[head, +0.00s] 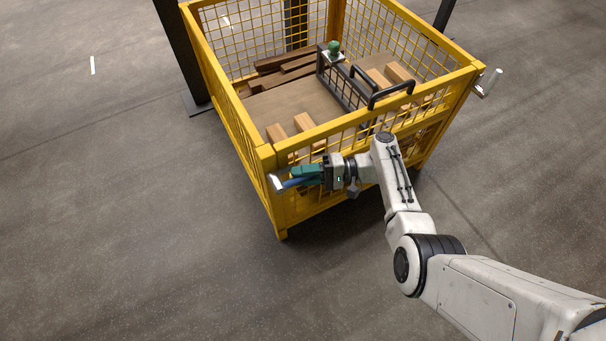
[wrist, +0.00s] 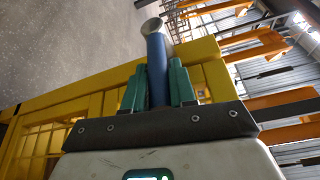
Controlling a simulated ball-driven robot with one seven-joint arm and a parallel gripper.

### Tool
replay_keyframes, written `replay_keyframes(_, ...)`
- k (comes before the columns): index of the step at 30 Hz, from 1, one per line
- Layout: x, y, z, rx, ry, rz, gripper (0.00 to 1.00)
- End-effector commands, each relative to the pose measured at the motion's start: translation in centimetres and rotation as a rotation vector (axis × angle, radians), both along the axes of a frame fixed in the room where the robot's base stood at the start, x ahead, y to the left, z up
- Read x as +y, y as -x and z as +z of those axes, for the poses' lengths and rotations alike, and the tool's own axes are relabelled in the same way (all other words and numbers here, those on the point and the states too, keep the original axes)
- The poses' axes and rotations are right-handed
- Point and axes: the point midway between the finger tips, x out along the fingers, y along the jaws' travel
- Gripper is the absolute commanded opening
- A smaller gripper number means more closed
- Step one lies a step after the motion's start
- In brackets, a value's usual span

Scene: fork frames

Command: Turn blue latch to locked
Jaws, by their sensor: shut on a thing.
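The blue latch (head: 295,183) is at the left front corner post of the yellow mesh crate (head: 262,160). Its blue handle lies roughly level in the head view, with a silver end (head: 275,183) pointing left. My gripper (head: 300,174), with teal fingers, is at the handle from the right. In the wrist view the blue handle (wrist: 158,62) stands between the two teal fingers of my gripper (wrist: 156,78), which are shut on it. Its round metal end (wrist: 151,25) sticks out past the fingertips. The latch's pivot is hidden, and no locked mark shows.
A second latch (head: 489,82) with a pale handle sits at the crate's right corner. Inside the crate are wooden blocks (head: 304,122), dark planks (head: 285,68) and a dark-framed mesh gate (head: 345,85) with a green knob (head: 334,47). The floor left of the crate is clear.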

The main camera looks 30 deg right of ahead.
Motion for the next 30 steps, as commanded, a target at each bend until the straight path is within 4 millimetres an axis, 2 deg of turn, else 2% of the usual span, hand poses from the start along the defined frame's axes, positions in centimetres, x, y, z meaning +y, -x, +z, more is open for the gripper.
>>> replay_keyframes(1, 0.0, 0.0, -0.1, 0.003, 0.002, -0.003, 0.0)
replay_keyframes(2, 0.0, 0.0, -0.2, 0.003, 0.002, -0.003, 0.27)
replay_keyframes(9, 0.0, 0.0, -0.1, 0.003, 0.001, -0.002, 0.47)
replay_keyframes(16, -0.1, 0.0, -0.1, 0.002, 0.002, -0.002, 0.47)
replay_keyframes(20, -1.1, 0.3, 0.0, 0.001, 0.001, -0.005, 0.47)
replay_keyframes(30, -6.9, 2.7, 0.3, 0.001, 0.002, -0.006, 0.47)
